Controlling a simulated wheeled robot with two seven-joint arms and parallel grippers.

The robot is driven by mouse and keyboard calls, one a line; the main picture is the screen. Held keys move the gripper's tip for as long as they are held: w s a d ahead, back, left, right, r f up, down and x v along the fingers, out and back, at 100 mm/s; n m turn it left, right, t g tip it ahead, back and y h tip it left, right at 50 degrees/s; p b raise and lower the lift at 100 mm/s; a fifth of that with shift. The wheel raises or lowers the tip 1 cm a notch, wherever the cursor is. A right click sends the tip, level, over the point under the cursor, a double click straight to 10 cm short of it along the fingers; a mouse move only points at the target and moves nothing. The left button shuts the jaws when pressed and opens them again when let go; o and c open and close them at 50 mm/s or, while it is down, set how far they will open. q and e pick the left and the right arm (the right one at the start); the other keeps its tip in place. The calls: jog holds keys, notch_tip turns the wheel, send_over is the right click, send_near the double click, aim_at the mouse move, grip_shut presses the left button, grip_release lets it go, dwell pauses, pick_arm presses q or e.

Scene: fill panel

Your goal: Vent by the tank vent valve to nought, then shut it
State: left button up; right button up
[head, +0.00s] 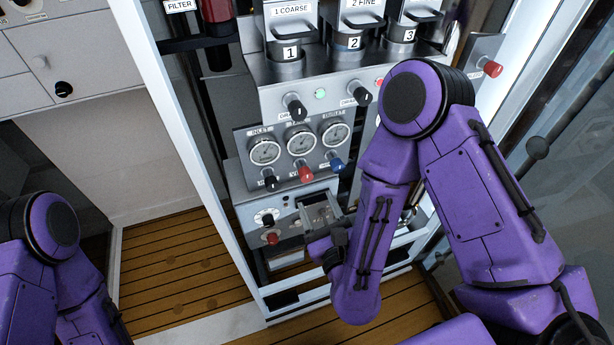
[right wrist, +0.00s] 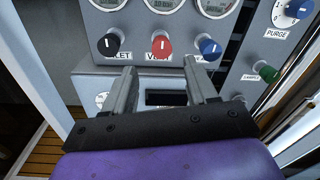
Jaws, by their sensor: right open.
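The red vent knob (head: 306,174) sits under the middle of three round gauges, between a black knob and a blue knob. In the right wrist view the red knob (right wrist: 161,45) shows a white pointer line standing about upright, and its label is partly readable as VENT. My right gripper (head: 322,212) is open and empty, just below the knob row. In the right wrist view its two fingers (right wrist: 162,78) stand apart, below and to either side of the red knob, not around it. The middle gauge (head: 300,139) is too small to read. My left gripper is out of view.
The black inlet knob (head: 270,183) and the blue knob (head: 337,164) stand close on either side. A lower panel has another red knob (head: 271,238). A white frame post (head: 190,150) runs left of the panel. A green knob (right wrist: 264,72) is at the right.

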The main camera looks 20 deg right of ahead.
aim_at(307, 178)
jog(key=w+p, duration=0.1)
jog(key=w, duration=0.1)
jog(key=w+p, duration=0.1)
jog(key=w, duration=0.1)
jog(key=w+p, duration=0.2)
jog(key=w, duration=0.1)
jog(key=shift+d+r, duration=0.15)
jog(key=shift+d, duration=0.1)
jog(key=shift+w+a+f, duration=0.1)
jog(key=shift+w+f, duration=0.1)
jog(key=shift+w, duration=0.45)
jog(key=c, duration=1)
